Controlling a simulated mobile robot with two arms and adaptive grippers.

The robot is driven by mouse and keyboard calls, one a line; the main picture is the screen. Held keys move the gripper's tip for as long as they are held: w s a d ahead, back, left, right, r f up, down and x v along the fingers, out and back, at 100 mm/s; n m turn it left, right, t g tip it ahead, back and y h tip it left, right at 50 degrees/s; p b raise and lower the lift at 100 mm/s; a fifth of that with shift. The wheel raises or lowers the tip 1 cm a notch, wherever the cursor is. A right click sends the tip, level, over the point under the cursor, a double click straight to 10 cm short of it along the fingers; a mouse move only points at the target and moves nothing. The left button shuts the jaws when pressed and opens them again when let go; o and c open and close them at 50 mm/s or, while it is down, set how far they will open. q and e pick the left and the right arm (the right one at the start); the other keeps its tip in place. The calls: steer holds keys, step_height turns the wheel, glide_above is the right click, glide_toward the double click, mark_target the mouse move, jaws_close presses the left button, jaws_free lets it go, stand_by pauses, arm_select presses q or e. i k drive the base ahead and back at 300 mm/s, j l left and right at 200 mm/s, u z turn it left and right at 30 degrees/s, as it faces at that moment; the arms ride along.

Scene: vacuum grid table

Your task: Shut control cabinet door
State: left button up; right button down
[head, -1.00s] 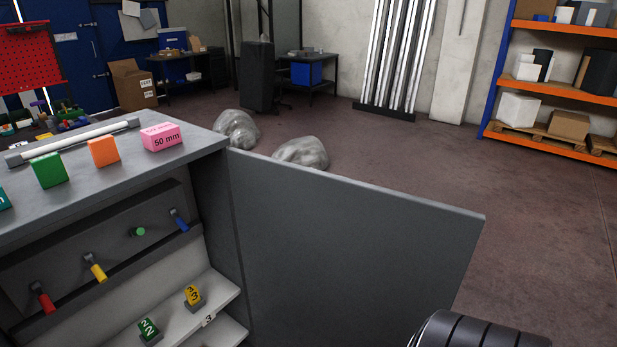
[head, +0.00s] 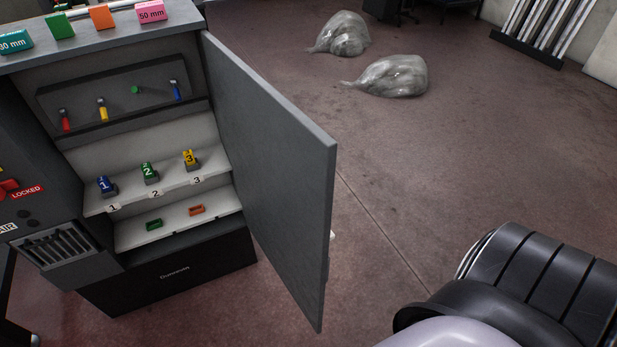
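The grey control cabinet (head: 165,255) stands at the left in the head view, its front facing me. Its door (head: 270,170) is hinged on the cabinet's right side and stands wide open, swung out towards me. A small pale piece, perhaps part of the handle, shows at the door's right edge; the door's outer face is hidden. Inside are colored levers, numbered blocks on a shelf and small pieces on a lower shelf. Neither gripper shows. A dark ribbed arm part of mine fills the lower right corner, apart from the door.
Colored blocks, one a pink block (head: 151,12), stand on the cabinet top. A panel with a red LOCKED label (head: 27,191) is at the left. Two plastic bags (head: 390,76) lie on the floor behind the door. The floor right of the door is clear.

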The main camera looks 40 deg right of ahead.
mark_target(283, 164)
steer(key=l+u, duration=0.25)
steer(key=l, duration=0.7)
steer(key=k+l+u, duration=0.1)
steer(key=l+u, duration=0.15)
steer(key=l, duration=0.7)
